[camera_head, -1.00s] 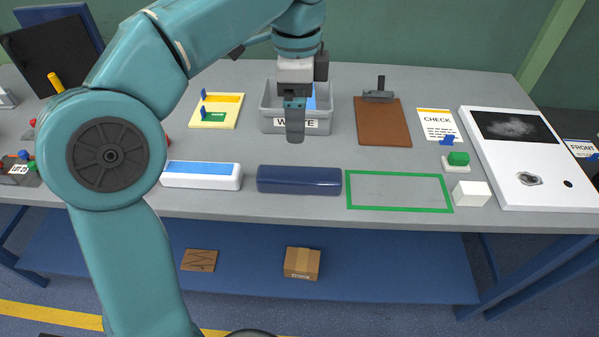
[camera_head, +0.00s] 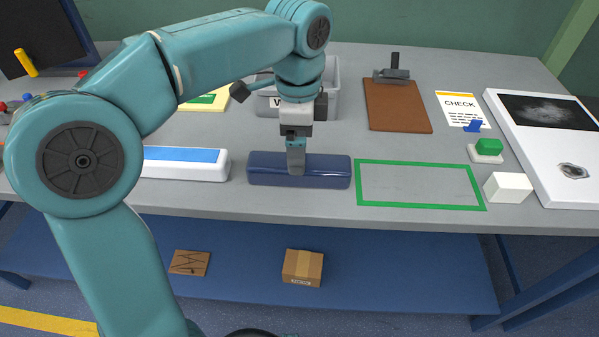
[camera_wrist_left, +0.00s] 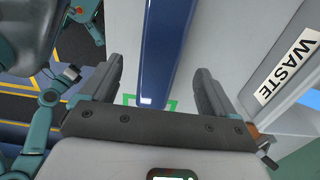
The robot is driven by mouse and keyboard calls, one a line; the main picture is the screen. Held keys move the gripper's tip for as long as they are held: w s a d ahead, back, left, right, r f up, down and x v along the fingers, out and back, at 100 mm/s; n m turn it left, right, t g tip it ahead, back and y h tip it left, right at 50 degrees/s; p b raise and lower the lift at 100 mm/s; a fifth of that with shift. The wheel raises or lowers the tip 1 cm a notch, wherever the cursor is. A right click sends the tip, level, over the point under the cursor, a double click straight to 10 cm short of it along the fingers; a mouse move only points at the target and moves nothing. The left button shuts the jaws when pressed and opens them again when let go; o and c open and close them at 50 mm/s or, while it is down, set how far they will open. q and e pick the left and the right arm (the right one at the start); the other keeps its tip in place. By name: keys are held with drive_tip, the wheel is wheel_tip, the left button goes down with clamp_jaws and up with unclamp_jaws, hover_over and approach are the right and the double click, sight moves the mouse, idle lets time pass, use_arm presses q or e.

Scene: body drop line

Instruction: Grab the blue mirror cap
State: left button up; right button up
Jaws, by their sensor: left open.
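The blue mirror cap (camera_head: 264,171) is a long, dark blue, glossy piece lying lengthwise near the front edge of the grey table. In the left wrist view the cap (camera_wrist_left: 165,45) runs between the two fingers with room on both sides. My left gripper (camera_head: 297,167) points down over the middle of the cap, and its finger hides part of the cap. In the left wrist view the left gripper (camera_wrist_left: 162,88) is open and straddles the cap, with nothing clamped. I cannot tell how high the fingertips are.
A white block with a blue top (camera_head: 186,175) lies left of the cap, and a green outlined rectangle (camera_head: 420,207) lies to its right. The waste bin (camera_head: 332,95) stands behind. A brown board (camera_head: 397,108), a white box (camera_head: 508,187) and a green button (camera_head: 489,147) are farther right.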

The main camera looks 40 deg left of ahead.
use_arm(q)
drive_tip(key=shift+s+d+f, duration=0.15)
drive_tip(key=shift+s+f, duration=0.2)
drive_tip(key=shift+f, duration=0.2)
drive_tip(key=f, duration=0.2)
drive_tip(key=f+b, duration=0.1)
drive_tip(key=f, duration=0.1)
drive_tip(key=shift+w, duration=0.4)
drive_tip(key=shift+s+f, duration=0.1)
drive_tip(key=shift+f, duration=0.5)
